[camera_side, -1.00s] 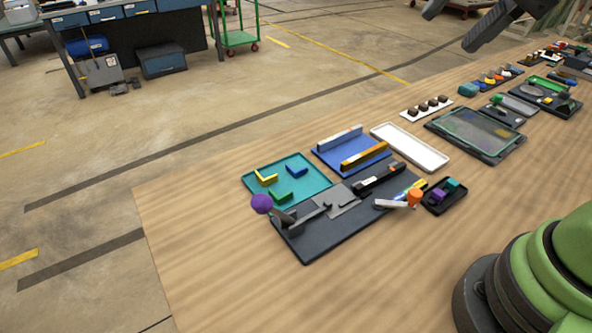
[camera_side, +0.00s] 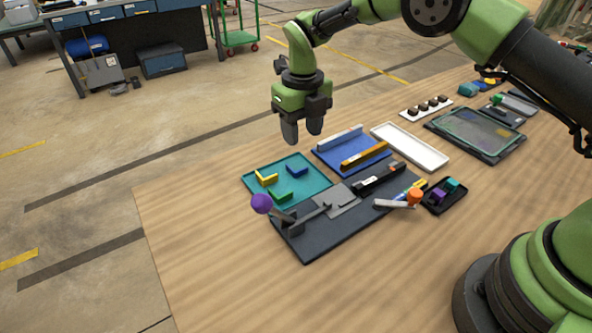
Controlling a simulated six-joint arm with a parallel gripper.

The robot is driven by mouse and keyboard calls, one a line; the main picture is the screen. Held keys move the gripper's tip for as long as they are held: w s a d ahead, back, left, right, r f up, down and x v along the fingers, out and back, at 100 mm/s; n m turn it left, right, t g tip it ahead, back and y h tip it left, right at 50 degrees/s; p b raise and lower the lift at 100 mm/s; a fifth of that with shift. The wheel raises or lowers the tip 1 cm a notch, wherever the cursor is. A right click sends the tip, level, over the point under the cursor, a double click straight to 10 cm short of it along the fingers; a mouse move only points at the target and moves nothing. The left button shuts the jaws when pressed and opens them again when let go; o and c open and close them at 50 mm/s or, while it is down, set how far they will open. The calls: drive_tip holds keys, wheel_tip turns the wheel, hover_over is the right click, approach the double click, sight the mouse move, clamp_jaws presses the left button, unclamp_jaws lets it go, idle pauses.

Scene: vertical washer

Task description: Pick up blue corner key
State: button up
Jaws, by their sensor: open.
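The blue corner key (camera_side: 297,171) is a small dark blue L-shaped piece. It lies in the upper right part of a teal tray (camera_side: 252,193). A yellow corner key (camera_side: 266,179) and a green corner key (camera_side: 281,196) lie in the same tray, to its left and below it. My gripper (camera_side: 303,138) is above the far edge of the tray, pointing down, with its dark fingers apart and nothing between them. It is clear of the blue key, which is fully visible.
A blue tray (camera_side: 337,160) with a grey bar and an orange bar stands right of the teal tray. A white tray (camera_side: 410,147) lies farther right. The table's left front is bare.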

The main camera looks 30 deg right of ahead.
sight(301, 169)
drive_tip(key=f, duration=0.9)
drive_tip(key=shift+w+d+f, duration=0.1)
drive_tip(key=shift+w+f, duration=0.1)
drive_tip(key=shift+f, duration=0.05)
drive_tip(key=shift+c, duration=0.4)
drive_tip(key=c, duration=0.5)
drive_tip(key=shift+c, duration=0.3)
